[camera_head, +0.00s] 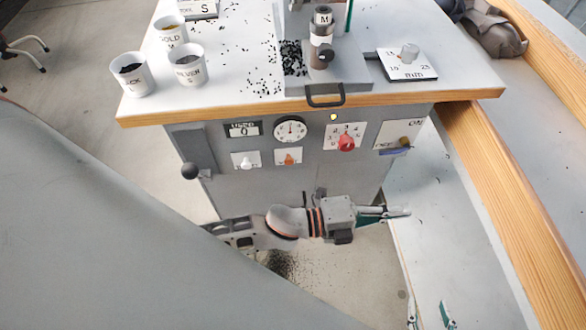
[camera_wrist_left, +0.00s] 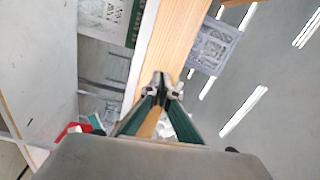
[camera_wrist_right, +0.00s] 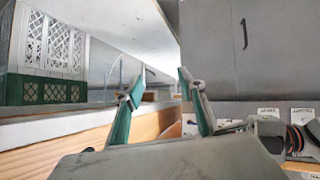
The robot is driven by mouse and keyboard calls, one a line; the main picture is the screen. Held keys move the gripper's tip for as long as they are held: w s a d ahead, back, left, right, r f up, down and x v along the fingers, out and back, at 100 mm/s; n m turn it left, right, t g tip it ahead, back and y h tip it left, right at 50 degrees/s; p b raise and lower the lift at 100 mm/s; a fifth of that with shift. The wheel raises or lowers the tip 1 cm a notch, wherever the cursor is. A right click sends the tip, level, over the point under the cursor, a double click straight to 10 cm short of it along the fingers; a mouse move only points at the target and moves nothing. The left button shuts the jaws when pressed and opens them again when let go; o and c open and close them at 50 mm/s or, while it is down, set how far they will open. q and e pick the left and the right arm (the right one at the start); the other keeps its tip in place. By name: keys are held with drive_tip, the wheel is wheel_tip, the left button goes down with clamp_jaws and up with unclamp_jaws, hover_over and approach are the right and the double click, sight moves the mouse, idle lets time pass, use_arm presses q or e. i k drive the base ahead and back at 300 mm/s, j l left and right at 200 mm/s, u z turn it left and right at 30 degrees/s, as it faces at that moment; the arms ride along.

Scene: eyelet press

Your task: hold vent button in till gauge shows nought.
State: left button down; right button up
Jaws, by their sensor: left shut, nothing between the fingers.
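The round white gauge (camera_head: 290,130) is on the grey front panel of the bench; its needle reading is too small to tell. Below it are a white button (camera_head: 246,162) and an orange button (camera_head: 288,158) on white plates. Their labels are unreadable, so I cannot tell which is the vent button. My left gripper (camera_head: 408,211) is shut and empty, below and right of the buttons, pointing right and touching neither. It also shows in the left wrist view (camera_wrist_left: 163,88). My right gripper (camera_head: 430,314) is open and empty at the bottom right; its spread fingers show in the right wrist view (camera_wrist_right: 162,100).
The panel also has a counter (camera_head: 243,129), a red knob (camera_head: 346,143), a switch plate (camera_head: 400,137) and a black-knobbed lever (camera_head: 190,171). Cups (camera_head: 131,75) and a press (camera_head: 321,50) stand on the bench top. A wood-edged surface (camera_head: 500,190) runs along the right.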

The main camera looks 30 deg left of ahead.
sight(288, 160)
drive_tip(key=l+u, duration=0.15)
drive_tip(key=u, duration=0.3)
drive_tip(key=l+u, duration=0.2)
drive_tip(key=u, duration=0.3)
drive_tip(key=l+u, duration=0.2)
drive_tip(key=u, duration=0.25)
drive_tip(key=k+u, duration=0.2)
drive_tip(key=u, duration=0.15)
